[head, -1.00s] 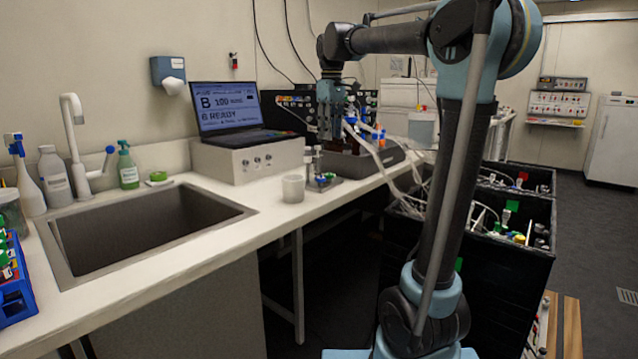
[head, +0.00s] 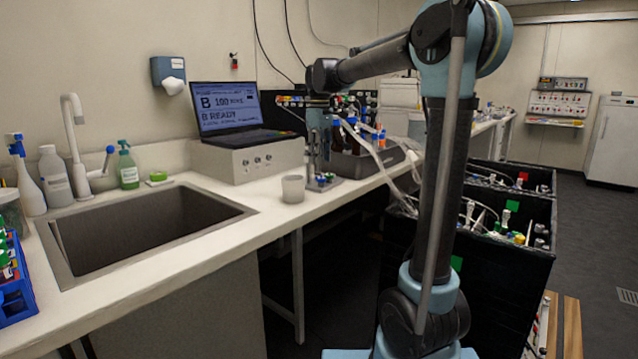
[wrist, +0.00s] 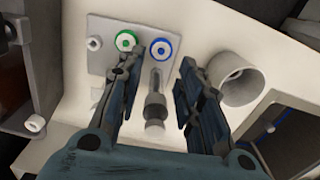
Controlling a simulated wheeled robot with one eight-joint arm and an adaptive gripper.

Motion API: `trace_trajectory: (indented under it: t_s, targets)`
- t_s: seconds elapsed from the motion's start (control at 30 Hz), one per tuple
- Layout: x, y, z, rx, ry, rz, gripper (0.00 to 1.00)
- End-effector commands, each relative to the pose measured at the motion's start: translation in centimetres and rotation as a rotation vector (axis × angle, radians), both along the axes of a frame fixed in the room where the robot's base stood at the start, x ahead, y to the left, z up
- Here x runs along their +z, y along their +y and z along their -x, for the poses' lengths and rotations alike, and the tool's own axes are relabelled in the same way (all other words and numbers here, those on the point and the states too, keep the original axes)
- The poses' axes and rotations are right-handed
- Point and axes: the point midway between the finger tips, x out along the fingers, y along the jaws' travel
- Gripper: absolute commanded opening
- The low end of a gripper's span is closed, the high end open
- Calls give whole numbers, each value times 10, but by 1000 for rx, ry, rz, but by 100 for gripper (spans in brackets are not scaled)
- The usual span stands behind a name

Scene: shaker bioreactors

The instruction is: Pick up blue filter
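My gripper (wrist: 158,76) is open and empty above the plate. In the wrist view the blue filter shows in the gap between the fingers, slightly beyond the tips; I see no contact. A grey cylindrical post (wrist: 155,104) stands between the fingers, nearer the palm. In the head view my gripper (head: 318,155) hangs over the small stand on the bench, and the filter is too small to make out clearly.
A white cup (head: 293,189) stands close by the plate and also shows in the wrist view (wrist: 240,80). A grey box with a laptop (head: 250,160) stands behind. A dark tray with bottles (head: 355,167) is to the right. The sink (head: 150,225) is at left.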

Motion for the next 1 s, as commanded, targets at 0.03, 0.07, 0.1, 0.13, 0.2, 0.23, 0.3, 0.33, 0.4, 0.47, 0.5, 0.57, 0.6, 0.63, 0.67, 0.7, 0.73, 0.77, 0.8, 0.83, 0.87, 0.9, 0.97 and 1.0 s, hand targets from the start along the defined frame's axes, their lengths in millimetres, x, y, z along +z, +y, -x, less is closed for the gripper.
trace_trajectory:
  t_s: [0.03,0.07,0.1,0.13,0.2,0.23,0.3,0.33,0.4,0.47,0.5,0.57,0.6,0.63,0.67,0.7,0.73,0.77,0.8,0.83,0.87,0.9,0.97,1.0]
  targets:
    - [-6,0,0,0,0,0,33]
    - [-9,0,0,0,0,0,33]
    - [-12,0,0,0,0,0,33]
    - [-14,0,0,0,0,0,33]
    - [-16,0,0,0,0,0,33]
    - [-17,0,0,0,0,0,33]
    - [-22,-1,0,-1,0,0,33]
    - [-25,-2,0,-1,0,0,33]
    - [-34,-3,0,-1,0,0,33]
    - [-43,-4,1,-1,0,0,33]
    - [-48,-5,1,-1,0,0,33]
    - [-55,-5,1,-1,0,0,33]
    - [-59,-5,1,-1,0,0,33]
    - [-62,-5,1,-1,0,0,33]
    - [-64,-5,1,-1,0,0,33]
    - [-66,-5,1,-1,0,0,33]
    - [-67,-5,1,-1,0,0,33]
    - [-68,-5,1,-1,0,0,33]
    - [-68,-5,1,-1,0,0,33]
    - [-68,-5,1,-1,0,0,33]
    - [-68,-5,1,-1,0,0,33]
    - [-68,-5,1,-1,0,0,33]
    - [-68,-5,1,-1,0,0,33]
    - [-68,-5,1,-1,0,0,26]
